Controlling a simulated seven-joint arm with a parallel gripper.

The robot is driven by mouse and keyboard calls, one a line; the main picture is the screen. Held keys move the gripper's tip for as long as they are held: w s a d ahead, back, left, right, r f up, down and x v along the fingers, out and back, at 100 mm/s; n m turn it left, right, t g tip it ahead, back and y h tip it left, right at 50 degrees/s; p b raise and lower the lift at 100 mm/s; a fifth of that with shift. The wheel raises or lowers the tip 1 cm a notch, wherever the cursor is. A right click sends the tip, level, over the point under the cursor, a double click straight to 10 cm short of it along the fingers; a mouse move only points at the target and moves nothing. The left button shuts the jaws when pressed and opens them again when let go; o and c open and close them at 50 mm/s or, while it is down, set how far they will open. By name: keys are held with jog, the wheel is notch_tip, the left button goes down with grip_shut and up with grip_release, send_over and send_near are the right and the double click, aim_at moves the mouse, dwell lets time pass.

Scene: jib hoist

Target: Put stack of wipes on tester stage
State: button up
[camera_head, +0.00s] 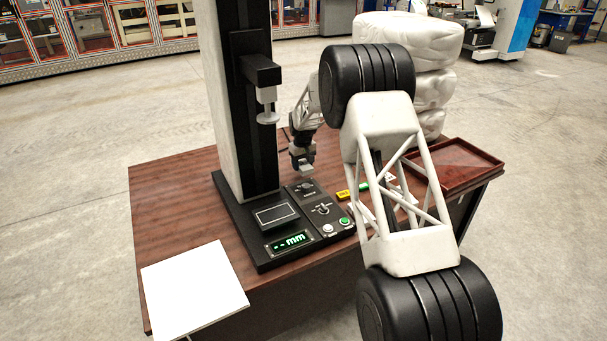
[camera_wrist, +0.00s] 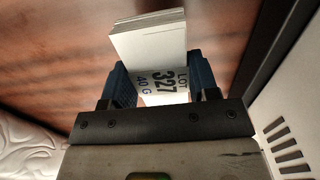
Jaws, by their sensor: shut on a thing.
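The stack of wipes (camera_wrist: 148,38) is a white block with a layered edge and a printed label reading LOT 327, 40 G. In the wrist view my gripper (camera_wrist: 162,84) has its blue fingers on either side of it and is shut on it. In the head view my gripper (camera_head: 303,168) is small and hangs behind and right of the black tester; the stack is hard to make out there. The tester stage (camera_head: 275,214) appears to be the light-framed dark rectangle on the tester base, below the white disc (camera_head: 268,117). Nothing lies on it.
The tester column (camera_head: 240,110) stands left of my gripper. Buttons (camera_head: 335,227) and a display (camera_head: 290,242) sit on its base. Yellow (camera_head: 343,195) and green (camera_head: 363,187) items lie right. A red-brown tray (camera_head: 480,160) and white sheet (camera_head: 195,290) are on the table.

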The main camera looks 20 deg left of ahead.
aim_at(303, 164)
jog(key=shift+f, duration=0.6)
jog(key=shift+f, duration=1.85)
jog(key=shift+f, duration=0.1)
jog(key=o, duration=1)
notch_tip(303, 164, up, 12)
jog(key=shift+r, duration=0.1)
